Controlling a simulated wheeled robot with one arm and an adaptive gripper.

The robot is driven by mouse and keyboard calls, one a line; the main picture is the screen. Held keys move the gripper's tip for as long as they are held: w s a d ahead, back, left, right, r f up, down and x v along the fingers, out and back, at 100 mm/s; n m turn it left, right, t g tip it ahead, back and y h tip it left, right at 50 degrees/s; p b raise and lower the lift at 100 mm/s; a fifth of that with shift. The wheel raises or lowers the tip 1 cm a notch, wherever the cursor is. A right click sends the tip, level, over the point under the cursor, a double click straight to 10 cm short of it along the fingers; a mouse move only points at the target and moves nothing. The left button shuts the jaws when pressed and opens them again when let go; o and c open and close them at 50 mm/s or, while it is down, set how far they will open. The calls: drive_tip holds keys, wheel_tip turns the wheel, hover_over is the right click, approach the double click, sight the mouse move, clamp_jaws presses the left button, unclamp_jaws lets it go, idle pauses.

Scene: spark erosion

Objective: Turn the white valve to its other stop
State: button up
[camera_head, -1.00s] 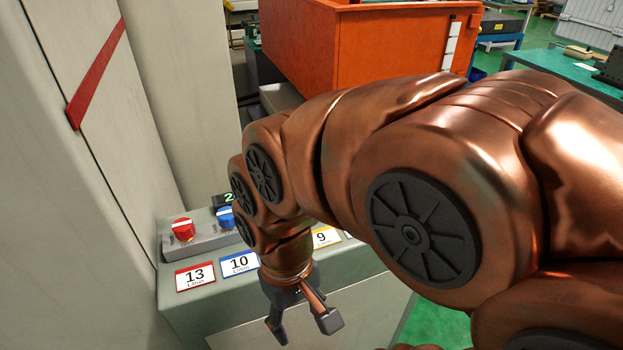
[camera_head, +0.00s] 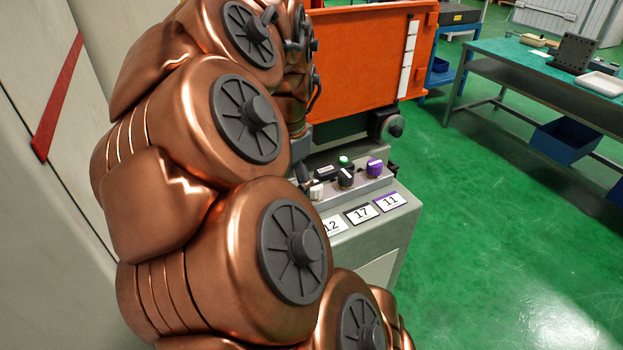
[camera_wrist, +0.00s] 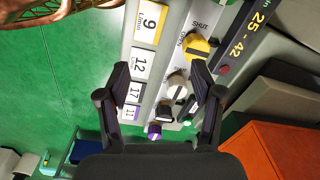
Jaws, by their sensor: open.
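The white valve (camera_wrist: 177,83) is a pale round knob on the grey panel, above the card numbered 12 (camera_wrist: 139,65). In the head view the white valve (camera_head: 317,190) is partly covered by my arm. My gripper (camera_wrist: 160,70) is open, and in the wrist view its two fingers stand apart with the white valve between them, nearer the right finger. I cannot tell whether either finger touches it. In the head view only a dark part of the gripper shows beside the valve.
A yellow valve (camera_wrist: 200,46) sits on one side of the white one; a black knob (camera_head: 345,177) and a purple knob (camera_head: 374,168) sit on the other. An orange cabinet (camera_head: 365,55) stands behind. Green floor (camera_head: 500,240) is clear at right.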

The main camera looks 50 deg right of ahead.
sight(314, 185)
drive_tip(key=w+d+m, duration=0.1)
drive_tip(key=d, duration=0.2)
drive_tip(key=w+d+m+p, duration=0.1)
drive_tip(key=d+m, duration=0.1)
drive_tip(key=d, duration=0.1)
drive_tip(key=d+m, duration=0.2)
drive_tip(key=d, duration=0.2)
drive_tip(key=shift+w+f, duration=0.3)
drive_tip(key=shift+w, duration=0.1)
drive_tip(key=shift+d+f+p, duration=0.1)
drive_tip(key=shift+f+p, duration=0.85)
drive_tip(key=shift+f, duration=3.05)
drive_tip(key=shift+c, duration=0.2)
drive_tip(key=c, duration=1.1)
